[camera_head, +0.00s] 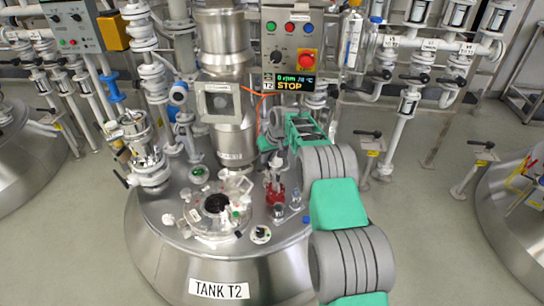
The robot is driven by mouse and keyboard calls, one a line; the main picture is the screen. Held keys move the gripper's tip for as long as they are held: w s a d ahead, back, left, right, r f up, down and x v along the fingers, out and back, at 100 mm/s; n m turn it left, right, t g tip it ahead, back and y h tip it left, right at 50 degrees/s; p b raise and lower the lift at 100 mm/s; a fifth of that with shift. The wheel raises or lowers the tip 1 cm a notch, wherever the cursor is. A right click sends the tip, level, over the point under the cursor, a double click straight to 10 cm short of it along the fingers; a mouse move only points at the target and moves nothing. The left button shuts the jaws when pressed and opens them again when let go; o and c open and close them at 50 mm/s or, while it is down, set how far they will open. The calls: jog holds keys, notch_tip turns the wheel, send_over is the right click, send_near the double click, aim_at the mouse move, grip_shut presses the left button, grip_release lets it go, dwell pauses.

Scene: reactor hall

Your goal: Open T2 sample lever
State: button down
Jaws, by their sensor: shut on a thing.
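Tank T2 is a steel vessel with a "TANK T2" label (219,289) on its front. My arm reaches in from the lower right, and my gripper (269,143) is at its far end, beside the steel column (231,110) on the tank top. The gripper is small and partly hidden here. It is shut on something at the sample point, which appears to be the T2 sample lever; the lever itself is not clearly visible. Just below stands a bottle with red liquid (276,192) on the tank lid, under a pale fitting.
A T2 control box (292,50) with a red stop knob and a display reading STOP hangs above the gripper. White pipes with black-handled valves (420,77) stand behind at right. Grey floor (430,230) is clear at right.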

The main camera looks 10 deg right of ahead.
jog(key=c, duration=1.7)
grip_release()
jog(key=shift+a+f, duration=0.1)
jog(key=shift+a, duration=0.05)
jog(key=shift+d+r, duration=0.2)
jog(key=shift+r, duration=0.25)
jog(key=v, duration=0.7)
jog(key=shift+s, duration=0.1)
